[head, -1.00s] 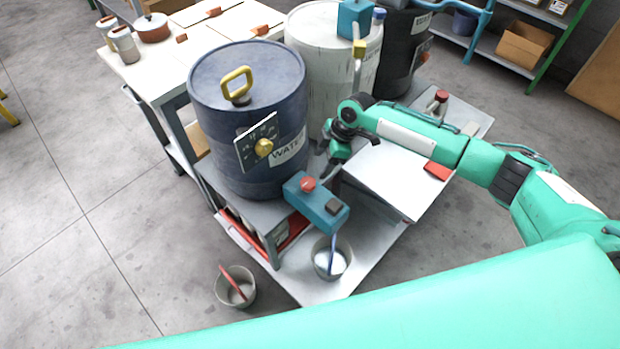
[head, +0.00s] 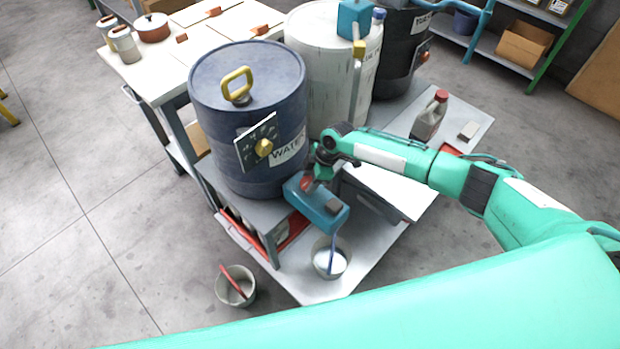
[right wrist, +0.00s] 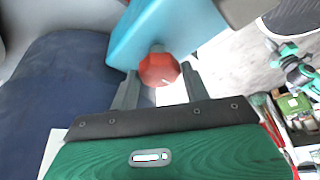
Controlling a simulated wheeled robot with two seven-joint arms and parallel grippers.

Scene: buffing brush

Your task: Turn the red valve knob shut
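The red valve knob (head: 306,184) sits on top of a blue valve box (head: 325,211) at the front of the blue water drum (head: 236,110). My right gripper (head: 313,176) is right at the knob and partly covers it in the head view. In the right wrist view, the red knob (right wrist: 158,69) is an angular red piece under the blue box (right wrist: 160,30). The two fingers of my right gripper (right wrist: 160,80) are spread, with the knob between and just past their tips; I cannot tell whether they touch it. My left gripper is not in view.
A bucket (head: 331,259) with white liquid stands below the valve box, and another bucket (head: 236,286) is on the floor. A white drum (head: 325,70) stands behind. A bottle (head: 429,116) with a red cap stands on the shelf at right.

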